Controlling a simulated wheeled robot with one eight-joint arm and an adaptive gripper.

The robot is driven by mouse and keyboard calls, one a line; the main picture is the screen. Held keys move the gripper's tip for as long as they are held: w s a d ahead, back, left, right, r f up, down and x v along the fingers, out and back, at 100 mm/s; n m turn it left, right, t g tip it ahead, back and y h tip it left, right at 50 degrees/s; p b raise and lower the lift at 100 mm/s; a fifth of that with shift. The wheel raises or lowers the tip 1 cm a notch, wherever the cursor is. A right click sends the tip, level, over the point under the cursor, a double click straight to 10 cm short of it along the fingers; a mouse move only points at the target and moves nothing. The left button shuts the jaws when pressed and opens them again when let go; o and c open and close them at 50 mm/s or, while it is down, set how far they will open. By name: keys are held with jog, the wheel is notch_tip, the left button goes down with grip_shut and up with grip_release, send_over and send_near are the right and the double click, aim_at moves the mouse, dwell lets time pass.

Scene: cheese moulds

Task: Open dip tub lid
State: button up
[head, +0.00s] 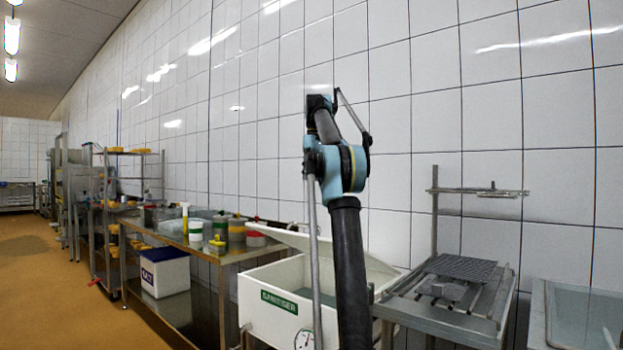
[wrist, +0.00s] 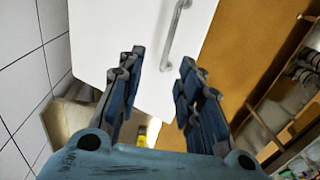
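The dip tub (head: 262,312) is a white box with a green "SANITISER" label on its front, seen in the head view. Its white lid (head: 282,237) stands tilted above the tub, and grey-green liquid shows inside. My arm stands in front of the tub and hides part of it. In the wrist view a white panel, which looks like the lid (wrist: 130,25), carries a grey bar handle (wrist: 176,35). My gripper (wrist: 161,58) is open, with the handle beyond its fingertips and nothing between the fingers. I cannot make out the gripper in the head view.
Left of the tub, a steel table (head: 232,252) holds bottles and stacked containers. A white and blue box (head: 165,272) sits below it. Right of the tub are a metal press stand (head: 440,310) and a sink (head: 585,315). Open brown floor lies at left.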

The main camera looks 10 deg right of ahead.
jog(key=c, duration=0.4)
jog(key=shift+a+f, duration=0.25)
jog(key=shift+a, duration=0.05)
grip_shut()
jog(key=s+a+f+n+t+h, duration=0.3)
jog(key=s+a+f+n+h, duration=0.15)
jog(key=a+f+n, duration=0.55)
jog(key=s+a+f+n+t+h, duration=0.3)
jog(key=s+a+f+n, duration=0.3)
jog(key=a+f+n, duration=0.45)
jog(key=w+d+f+m, duration=0.3)
jog(key=w+d+f, duration=0.1)
jog(key=w+f, duration=0.15)
jog(key=shift+w+d+r+n, duration=0.15)
jog(key=shift+d+r, duration=0.15)
jog(key=shift+r, duration=0.5)
jog(key=shift+s+d+r+n, duration=0.1)
jog(key=shift+d+r, duration=0.2)
jog(key=shift+r, duration=0.45)
